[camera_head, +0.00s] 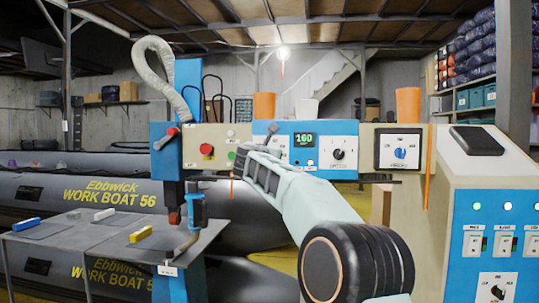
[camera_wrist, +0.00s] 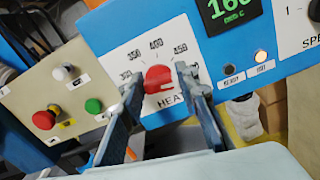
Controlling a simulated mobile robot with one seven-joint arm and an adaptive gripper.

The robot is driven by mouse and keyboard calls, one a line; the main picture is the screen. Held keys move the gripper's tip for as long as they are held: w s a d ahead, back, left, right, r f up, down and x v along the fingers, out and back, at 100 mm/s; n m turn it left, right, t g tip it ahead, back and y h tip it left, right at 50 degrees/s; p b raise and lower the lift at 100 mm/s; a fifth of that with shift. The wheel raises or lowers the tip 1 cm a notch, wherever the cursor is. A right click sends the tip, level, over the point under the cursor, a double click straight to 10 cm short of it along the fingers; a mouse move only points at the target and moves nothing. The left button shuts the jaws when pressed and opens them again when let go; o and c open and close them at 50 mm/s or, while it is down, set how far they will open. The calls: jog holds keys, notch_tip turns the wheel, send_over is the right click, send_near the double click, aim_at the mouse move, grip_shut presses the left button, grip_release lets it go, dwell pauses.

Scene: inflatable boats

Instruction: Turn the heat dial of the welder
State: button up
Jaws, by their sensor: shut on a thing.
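The welder's blue and cream control panel (camera_head: 330,168) stands ahead of me. In the wrist view the red heat dial (camera_wrist: 157,80) sits on a white plate (camera_wrist: 143,52) marked 350, 400 and 450, with "HEAT" below it. My gripper (camera_wrist: 159,77) has one finger on each side of the dial and is shut on it. In the head view my gripper (camera_head: 262,140) is at the panel and hides the dial. The display (camera_head: 304,140) reads 160 in green; it also shows in the wrist view (camera_wrist: 230,8).
Left of the dial are a red button (camera_wrist: 45,120), a green button (camera_wrist: 94,106) and a white one (camera_wrist: 62,72). A speed dial (camera_head: 338,154) is to the right. A blue upright with a hose (camera_head: 165,75) stands left, beside a grey table (camera_head: 75,237).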

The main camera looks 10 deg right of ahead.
jog(key=shift+r, duration=0.15)
jog(key=o, duration=1.2)
jog(key=shift+c, duration=0.2)
jog(key=v, duration=1.2)
